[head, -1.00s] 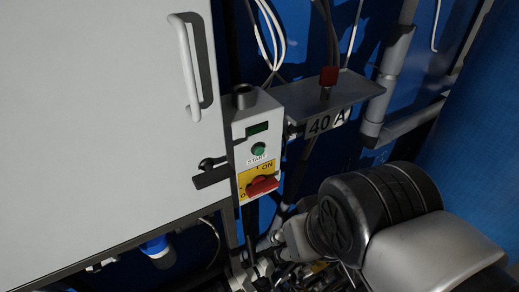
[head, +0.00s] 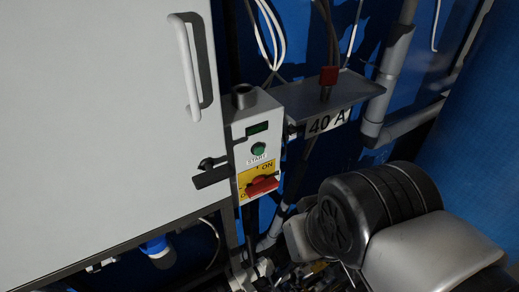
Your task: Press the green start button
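The green start button (head: 258,149) is a small round button on the front of a pale control box (head: 239,137), above the word START. Below it a red rotary switch (head: 262,186) sits on a yellow plate marked ON. A small dark green display (head: 257,128) is above the button. My gripper (head: 254,274) is low in the picture, below the control box and apart from the button. Its fingers are small, dark and cluttered by what lies behind, so I cannot tell if they are open.
A large white cabinet door with a handle (head: 187,70) fills the left. A black latch (head: 211,172) sticks out beside the control box. Grey pipes (head: 390,95) run at the right.

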